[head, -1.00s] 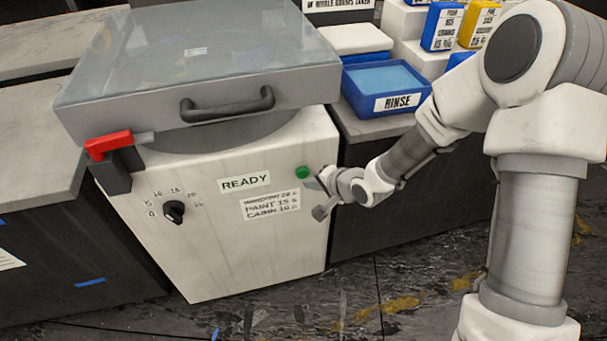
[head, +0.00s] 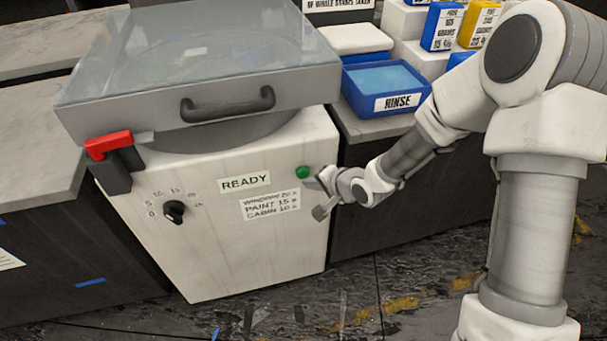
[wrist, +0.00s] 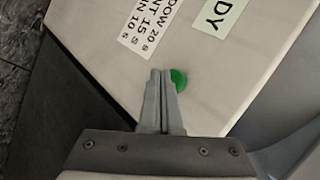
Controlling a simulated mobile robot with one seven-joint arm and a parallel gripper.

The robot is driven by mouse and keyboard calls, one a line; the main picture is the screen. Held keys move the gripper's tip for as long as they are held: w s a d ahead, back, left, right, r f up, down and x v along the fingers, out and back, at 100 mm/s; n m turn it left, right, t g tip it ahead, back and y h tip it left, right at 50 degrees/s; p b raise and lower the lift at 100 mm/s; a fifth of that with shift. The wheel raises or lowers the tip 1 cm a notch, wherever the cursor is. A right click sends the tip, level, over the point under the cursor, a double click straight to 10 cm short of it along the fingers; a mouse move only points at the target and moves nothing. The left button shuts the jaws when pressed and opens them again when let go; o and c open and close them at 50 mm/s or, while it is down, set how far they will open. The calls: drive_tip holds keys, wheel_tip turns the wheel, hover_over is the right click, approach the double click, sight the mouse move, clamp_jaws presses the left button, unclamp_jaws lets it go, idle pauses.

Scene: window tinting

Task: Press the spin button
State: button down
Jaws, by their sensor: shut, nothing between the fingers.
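The green spin button (head: 302,172) is on the front panel of the white spin machine (head: 250,235), right of the "READY" label (head: 244,182). My gripper (head: 313,180) is shut and empty, with its tips just right of and below the button in the head view. In the wrist view, the shut fingertips (wrist: 162,75) are beside the green button (wrist: 179,80) and overlap its left edge. I cannot tell if they touch it. The machine's grey, clear-topped lid (head: 205,75) is closed, with a red latch (head: 108,144) at its left.
A black dial (head: 174,211) is on the panel's left, and a paper time list (head: 270,204) is under the label. A blue rinse tray (head: 388,87) stands on the counter at right. Dark cabinets flank the machine.

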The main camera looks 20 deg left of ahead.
drive_tip(key=shift+w+a, duration=0.25)
drive_tip(key=shift+w, duration=0.1)
drive_tip(key=shift+w+a+p, duration=0.25)
drive_tip(key=shift+w+p, duration=0.15)
drive_tip(key=shift+w, duration=0.1)
idle(0.8)
drive_tip(key=shift+s, duration=0.15)
drive_tip(key=shift+s+d, duration=0.5)
drive_tip(key=shift+s, duration=0.2)
drive_tip(key=shift+s, duration=0.1)
drive_tip(key=s+d, duration=0.1)
drive_tip(key=s, duration=0.1)
drive_tip(key=s+d, duration=0.1)
drive_tip(key=s, duration=0.1)
drive_tip(key=shift+d, duration=0.3)
idle(0.8)
